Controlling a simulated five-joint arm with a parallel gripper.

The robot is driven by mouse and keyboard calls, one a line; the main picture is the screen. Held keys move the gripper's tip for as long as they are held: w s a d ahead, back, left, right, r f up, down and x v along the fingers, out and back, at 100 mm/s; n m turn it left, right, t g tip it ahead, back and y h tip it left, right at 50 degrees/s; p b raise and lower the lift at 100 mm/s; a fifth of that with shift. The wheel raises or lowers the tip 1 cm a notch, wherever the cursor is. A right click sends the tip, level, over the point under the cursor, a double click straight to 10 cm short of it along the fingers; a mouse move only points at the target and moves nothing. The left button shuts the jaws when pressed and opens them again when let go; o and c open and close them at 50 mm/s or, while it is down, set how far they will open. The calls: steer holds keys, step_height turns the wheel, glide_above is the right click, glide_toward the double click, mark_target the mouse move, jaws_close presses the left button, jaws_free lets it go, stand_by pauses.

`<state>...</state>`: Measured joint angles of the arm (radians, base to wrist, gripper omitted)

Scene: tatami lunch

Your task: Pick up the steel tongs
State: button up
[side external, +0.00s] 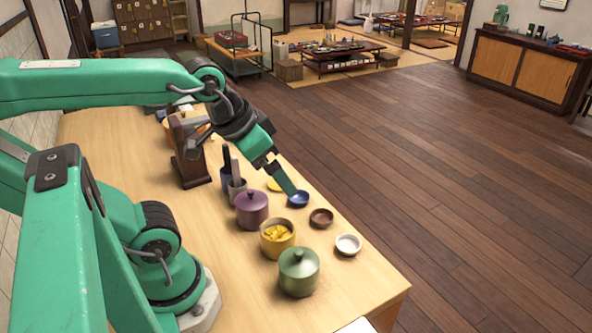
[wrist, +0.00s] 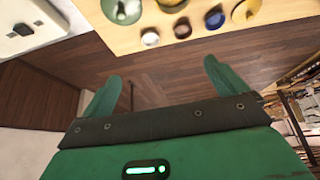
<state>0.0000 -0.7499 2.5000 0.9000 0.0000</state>
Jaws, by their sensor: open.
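I cannot make out the steel tongs for certain in either view. In the side external view, dark upright utensils (side external: 226,160) stand in small cups (side external: 237,191) on the table; I cannot tell whether the tongs are among them. My gripper (side external: 284,180) is to their right, angled down, and appears near the blue bowl (side external: 298,201) in the picture. In the wrist view my gripper (wrist: 162,76) has its two green fingers spread wide. Nothing is between them but dark floor farther off.
The wooden table (side external: 345,290) carries a purple pot (side external: 252,212), a yellow pot (side external: 277,246), a green pot (side external: 299,275), a brown bowl (side external: 321,218), a white bowl (side external: 348,245) and a yellow dish (side external: 274,184). Open floor lies right.

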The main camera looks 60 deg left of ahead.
steer(key=c, duration=1.1)
steer(key=shift+c, duration=0.2)
steer(key=shift+r, duration=0.1)
